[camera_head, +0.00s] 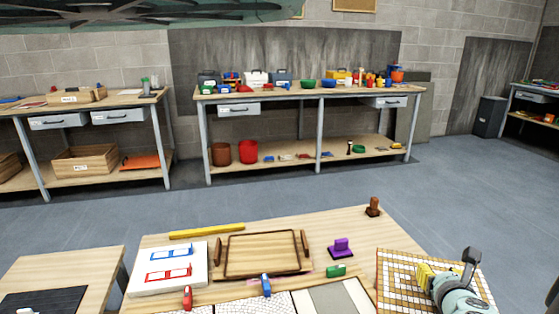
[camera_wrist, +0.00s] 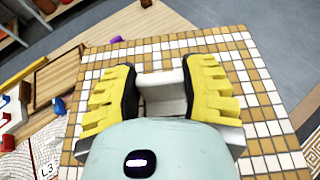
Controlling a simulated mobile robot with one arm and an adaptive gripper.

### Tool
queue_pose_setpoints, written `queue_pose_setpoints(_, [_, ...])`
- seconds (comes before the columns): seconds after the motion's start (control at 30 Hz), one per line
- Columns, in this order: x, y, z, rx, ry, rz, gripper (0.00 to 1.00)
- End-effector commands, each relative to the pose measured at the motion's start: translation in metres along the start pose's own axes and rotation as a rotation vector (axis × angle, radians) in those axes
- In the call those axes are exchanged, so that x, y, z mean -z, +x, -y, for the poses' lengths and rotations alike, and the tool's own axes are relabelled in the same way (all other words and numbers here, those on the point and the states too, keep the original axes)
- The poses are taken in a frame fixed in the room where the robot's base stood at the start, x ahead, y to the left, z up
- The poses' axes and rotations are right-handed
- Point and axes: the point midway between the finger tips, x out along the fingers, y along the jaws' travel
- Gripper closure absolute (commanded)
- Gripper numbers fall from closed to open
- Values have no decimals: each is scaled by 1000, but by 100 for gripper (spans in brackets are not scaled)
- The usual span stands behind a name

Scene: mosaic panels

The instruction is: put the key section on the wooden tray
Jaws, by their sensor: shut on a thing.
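The key section is a square mosaic panel (camera_head: 397,268) of white and brown tiles in a stepped key pattern, at the right end of the near table. It fills much of the wrist view (camera_wrist: 262,95). My gripper (camera_head: 425,275) is over this panel. In the wrist view its yellow fingers (camera_wrist: 163,92) are shut on a pale grip block standing up from the panel. I cannot tell whether the panel touches the table. The wooden tray (camera_head: 262,256), with a dark rim and two side handles, lies empty left of the panel. Part of it shows in the wrist view (camera_wrist: 52,76).
A purple stamp-like block (camera_head: 341,247) and a green block (camera_head: 336,271) stand between tray and panel. A brown stamp (camera_head: 374,206) is at the back corner. A blue item (camera_head: 266,285) is at the tray's front edge. A white panel (camera_head: 168,268) lies left of the tray.

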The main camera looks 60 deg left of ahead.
Motion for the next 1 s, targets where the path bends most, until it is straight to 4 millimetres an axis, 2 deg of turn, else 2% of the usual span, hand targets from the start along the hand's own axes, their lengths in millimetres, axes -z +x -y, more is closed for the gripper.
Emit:
queue_pose_setpoints(0.03, [-31,-15,17,46,14,7,98])
queue_pose_setpoints(0.1, [-53,-29,37,104,41,7,98])
queue_pose_setpoints(0.3, [-114,-77,96,287,115,10,98])
queue_pose_setpoints(0.5, [-157,-126,143,452,184,8,98])
queue_pose_setpoints(0.8, [-192,-178,182,616,252,5,98])
queue_pose_setpoints(1.0, [-217,-188,181,612,251,4,98])
